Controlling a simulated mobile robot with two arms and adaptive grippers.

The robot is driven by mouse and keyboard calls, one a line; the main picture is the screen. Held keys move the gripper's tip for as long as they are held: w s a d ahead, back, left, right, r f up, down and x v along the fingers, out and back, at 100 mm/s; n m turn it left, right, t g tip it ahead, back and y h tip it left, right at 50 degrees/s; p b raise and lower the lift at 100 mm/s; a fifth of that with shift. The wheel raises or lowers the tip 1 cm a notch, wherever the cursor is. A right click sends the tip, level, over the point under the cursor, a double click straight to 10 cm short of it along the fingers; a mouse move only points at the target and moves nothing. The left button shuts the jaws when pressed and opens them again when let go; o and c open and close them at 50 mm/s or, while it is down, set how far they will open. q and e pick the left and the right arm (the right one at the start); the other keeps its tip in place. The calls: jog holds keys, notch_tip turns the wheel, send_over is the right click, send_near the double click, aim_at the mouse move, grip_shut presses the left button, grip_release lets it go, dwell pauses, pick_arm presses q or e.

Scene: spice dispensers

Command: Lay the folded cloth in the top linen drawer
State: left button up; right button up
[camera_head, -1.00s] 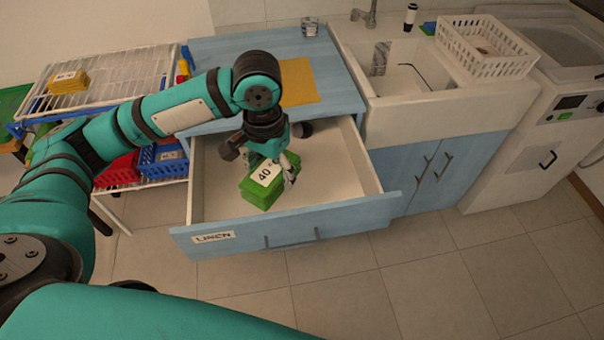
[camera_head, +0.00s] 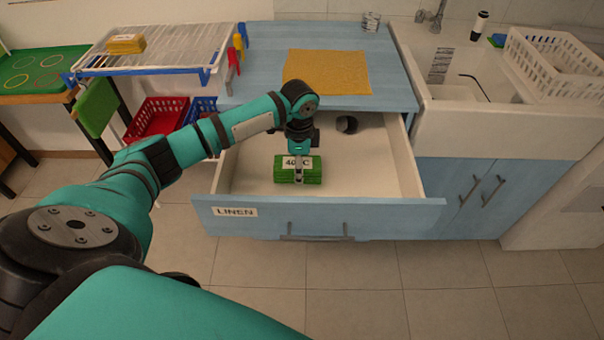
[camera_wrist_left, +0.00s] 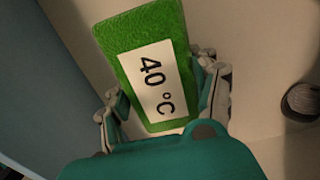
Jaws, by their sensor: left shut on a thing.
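The folded cloth (camera_head: 313,175) is a green block with a white label reading 40 °C. It is inside the open drawer marked LINEN (camera_head: 235,211), over the pale drawer floor. My left gripper (camera_head: 299,172) is shut on the cloth from above. In the left wrist view the cloth (camera_wrist_left: 125,42) sits between the two fingers of my left gripper (camera_wrist_left: 165,105). I cannot tell whether the cloth touches the drawer floor. My right gripper is in neither view.
A dark round thing (camera_head: 347,124) lies at the back of the drawer. A yellow cloth (camera_head: 327,72) lies on the blue counter (camera_head: 390,75) above. A wire rack (camera_head: 165,45) stands left, a sink (camera_head: 465,85) right. The drawer floor right of the cloth is clear.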

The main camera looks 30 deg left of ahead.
pick_arm(q)
jog(key=shift+f, duration=2.3)
jog(key=o, duration=1.2)
jog(key=shift+r, duration=0.1)
notch_tip(320, 180, up, 12)
jog(key=shift+r, duration=0.1)
